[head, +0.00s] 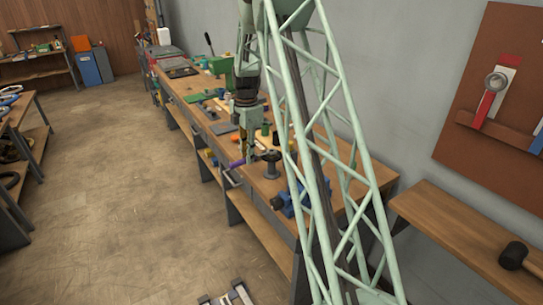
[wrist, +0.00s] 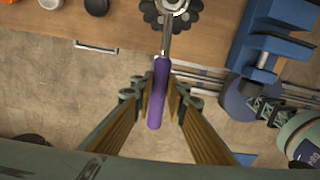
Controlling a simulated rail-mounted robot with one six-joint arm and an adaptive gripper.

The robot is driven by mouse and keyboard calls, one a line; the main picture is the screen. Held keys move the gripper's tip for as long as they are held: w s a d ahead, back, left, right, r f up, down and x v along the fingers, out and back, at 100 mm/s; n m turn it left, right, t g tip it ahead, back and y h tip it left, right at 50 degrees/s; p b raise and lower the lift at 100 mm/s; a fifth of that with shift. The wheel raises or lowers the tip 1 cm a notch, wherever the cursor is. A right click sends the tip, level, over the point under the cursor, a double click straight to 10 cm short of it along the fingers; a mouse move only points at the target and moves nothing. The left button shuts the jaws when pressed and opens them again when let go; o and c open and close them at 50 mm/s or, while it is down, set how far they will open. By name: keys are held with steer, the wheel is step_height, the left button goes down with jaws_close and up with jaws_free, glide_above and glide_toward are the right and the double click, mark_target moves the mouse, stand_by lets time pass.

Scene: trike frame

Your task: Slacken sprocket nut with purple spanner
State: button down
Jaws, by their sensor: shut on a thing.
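The purple spanner (wrist: 159,95) has a purple handle and a thin metal shaft ending in a ring head. My gripper (wrist: 160,92) is shut on its handle, one finger on each side. The ring head lies over the dark, lobed sprocket (wrist: 150,17) at the top edge of the wrist view. I cannot tell whether the ring is seated around the nut, which is not clearly visible. In the head view the purple handle (head: 236,164) shows below my gripper (head: 248,155), beside a dark round fixture (head: 268,158) at the bench's front edge.
A blue vise (wrist: 272,45) stands right of the sprocket and also shows in the head view (head: 287,203). The wooden bench (head: 207,112) carries many tools and parts further back.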

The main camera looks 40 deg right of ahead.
steer(key=shift+s+n, duration=0.5)
steer(key=shift+s, duration=0.1)
stand_by(0.9)
steer(key=shift+w+m, duration=0.4)
steer(key=shift+w, duration=0.1)
stand_by(0.8)
steer(key=c, duration=3.3)
jaws_free()
jaws_close()
steer(key=shift+r+p, duration=0.6)
steer(key=shift+r, duration=1.1)
steer(key=shift+r+p, duration=0.85)
steer(key=shift+r, duration=1)
steer(key=shift+a+r, duration=0.1)
steer(key=shift+a, duration=0.05)
